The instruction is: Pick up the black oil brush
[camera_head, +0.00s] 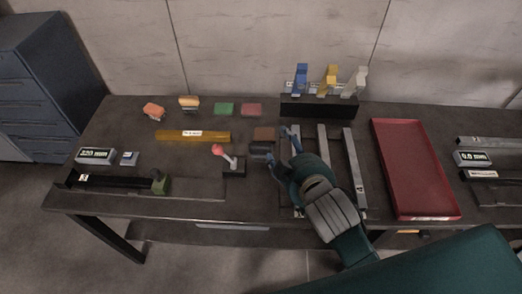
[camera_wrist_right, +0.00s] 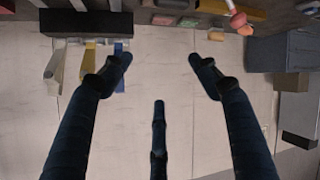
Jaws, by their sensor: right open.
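A small black block (camera_head: 262,148) lies on the table just in front of a brown block (camera_head: 264,133). It may be the black oil brush, but it is too small to be sure. My right gripper (camera_head: 284,153) is open above the table, just right of the black block and apart from it. Its spread fingers show empty in the right wrist view (camera_wrist_right: 160,80). My left gripper is not in view.
A rack (camera_head: 318,106) with blue, yellow and white items stands at the back. Metal rails (camera_head: 355,172) and a red tray (camera_head: 413,165) lie to the right. A red-knobbed lever (camera_head: 229,160) and an amber bar (camera_head: 193,136) are to the left. Several coloured blocks line the back left.

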